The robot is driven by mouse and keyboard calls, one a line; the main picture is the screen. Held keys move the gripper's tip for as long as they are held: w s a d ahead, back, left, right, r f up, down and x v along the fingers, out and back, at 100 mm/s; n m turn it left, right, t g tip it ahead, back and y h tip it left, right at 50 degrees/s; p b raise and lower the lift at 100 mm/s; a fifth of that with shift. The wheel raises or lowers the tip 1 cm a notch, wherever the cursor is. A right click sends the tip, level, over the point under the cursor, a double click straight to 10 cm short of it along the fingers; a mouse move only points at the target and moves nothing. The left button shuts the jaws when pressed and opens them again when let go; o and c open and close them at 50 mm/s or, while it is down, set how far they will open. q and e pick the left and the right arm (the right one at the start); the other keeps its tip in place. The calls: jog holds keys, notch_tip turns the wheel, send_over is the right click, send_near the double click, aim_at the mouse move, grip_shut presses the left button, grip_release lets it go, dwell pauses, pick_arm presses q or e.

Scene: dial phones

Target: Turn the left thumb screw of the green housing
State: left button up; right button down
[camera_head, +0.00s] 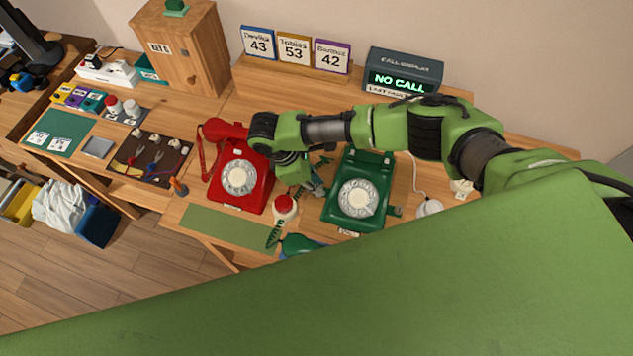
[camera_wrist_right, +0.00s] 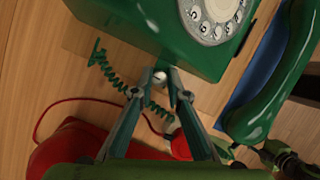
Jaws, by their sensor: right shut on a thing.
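The green housing (camera_head: 345,205) is a dial phone body with a pale rotary dial, standing on the wooden table. Its lower part also shows at the top of the right wrist view (camera_wrist_right: 150,45). My right gripper (camera_head: 320,188) reaches in at the housing's left side. In the right wrist view its fingertips (camera_wrist_right: 160,88) are closed around the small silvery left thumb screw (camera_wrist_right: 159,76) at the housing's edge. The fingers partly cover the screw, so its turn angle cannot be read. In the head view the screw is hidden behind my gripper.
A red dial phone (camera_head: 238,178) stands close on the left. A red-topped white button (camera_head: 285,207) lies just in front of my gripper. The green handset (camera_wrist_right: 275,85) rests on a blue pad. A bare green mat (camera_head: 225,227) lies at the front edge.

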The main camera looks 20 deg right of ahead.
jog(key=c, duration=2.2)
grip_release()
jog(key=shift+c, duration=0.2)
jog(key=v, duration=1.2)
